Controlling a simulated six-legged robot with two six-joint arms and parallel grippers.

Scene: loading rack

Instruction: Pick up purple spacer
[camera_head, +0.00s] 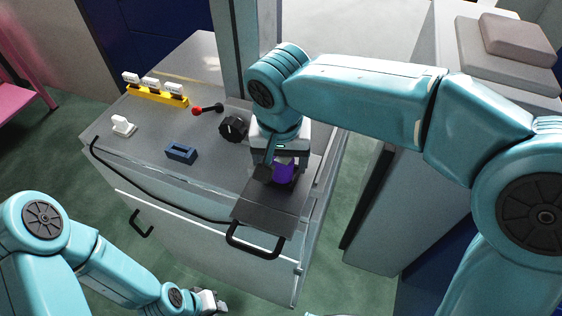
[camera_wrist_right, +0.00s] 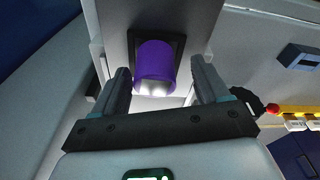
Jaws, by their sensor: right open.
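The purple spacer (camera_head: 284,172) is a short round piece at the right end of the grey cabinet top, partly hidden by my right gripper in the head view. In the right wrist view the spacer (camera_wrist_right: 155,60) sits against a dark square frame (camera_wrist_right: 184,46). My right gripper (camera_head: 273,172) is over it and open. In the right wrist view its two fingers stand on either side of the spacer, with a visible gap on each side. My left gripper (camera_head: 208,301) is low at the bottom of the head view, away from the cabinet top; its jaws are unclear.
On the cabinet top (camera_head: 205,135) are a black knob (camera_head: 233,128), a red-and-black bar (camera_head: 207,109), a blue block (camera_head: 181,152), a white piece (camera_head: 122,125) and a yellow rack (camera_head: 158,95). A grey post rises behind. A black handle (camera_head: 254,245) juts from the front.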

